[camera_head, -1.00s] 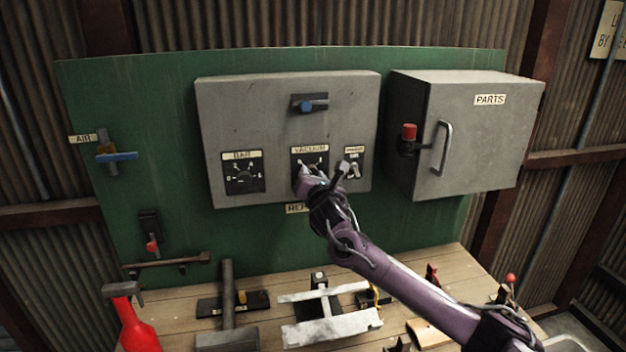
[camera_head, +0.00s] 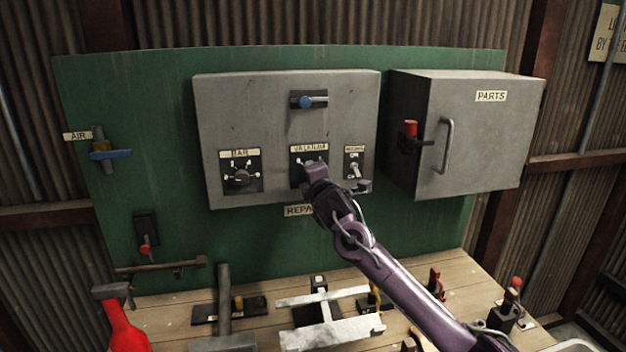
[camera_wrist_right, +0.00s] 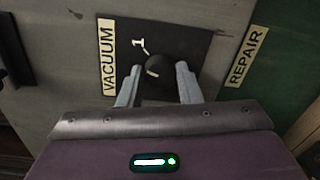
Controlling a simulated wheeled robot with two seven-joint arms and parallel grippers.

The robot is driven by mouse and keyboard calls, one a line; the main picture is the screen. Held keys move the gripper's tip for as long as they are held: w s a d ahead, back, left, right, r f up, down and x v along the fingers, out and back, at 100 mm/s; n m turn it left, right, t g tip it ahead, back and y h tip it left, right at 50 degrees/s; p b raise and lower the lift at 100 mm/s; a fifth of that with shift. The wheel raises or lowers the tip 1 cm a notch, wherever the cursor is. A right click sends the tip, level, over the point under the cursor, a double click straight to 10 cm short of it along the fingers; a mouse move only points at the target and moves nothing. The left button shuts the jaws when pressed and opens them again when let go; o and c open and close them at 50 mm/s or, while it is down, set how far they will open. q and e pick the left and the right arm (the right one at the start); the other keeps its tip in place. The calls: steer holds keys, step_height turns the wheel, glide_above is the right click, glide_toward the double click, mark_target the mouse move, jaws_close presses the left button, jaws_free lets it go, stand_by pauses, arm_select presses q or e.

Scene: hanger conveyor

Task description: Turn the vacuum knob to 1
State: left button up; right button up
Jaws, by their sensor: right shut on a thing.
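The vacuum knob (camera_wrist_right: 160,70) is a round black knob on a dark dial plate (camera_wrist_right: 205,50) beside the VACUUM label (camera_wrist_right: 106,58). A white "1" with a tick shows on the plate near the knob, and a short white line shows on the knob. My right gripper (camera_wrist_right: 158,84) is shut on the knob, one finger on each side. In the head view my right gripper (camera_head: 312,172) covers most of the vacuum dial below its label (camera_head: 309,148). My left gripper is not in view.
A grey PARTS cabinet (camera_head: 470,140) stands to the right. Tools lie on the wooden bench (camera_head: 180,310) below.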

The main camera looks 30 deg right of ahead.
steer(key=m+b, duration=0.1)
steer(key=m, duration=0.3)
steer(key=shift+f+m, duration=0.15)
steer(key=shift+m, duration=0.15)
stand_by(0.5)
steer(key=o, duration=1)
steer(key=shift+c, duration=0.2)
steer(key=shift+y, duration=0.3)
steer(key=shift+s, duration=0.15)
steer(key=b+v, duration=0.3)
steer(key=v, duration=0.4)
steer(key=shift+s+b, duration=0.25)
steer(key=shift+b, duration=0.05)
steer(key=shift+a, duration=0.1)
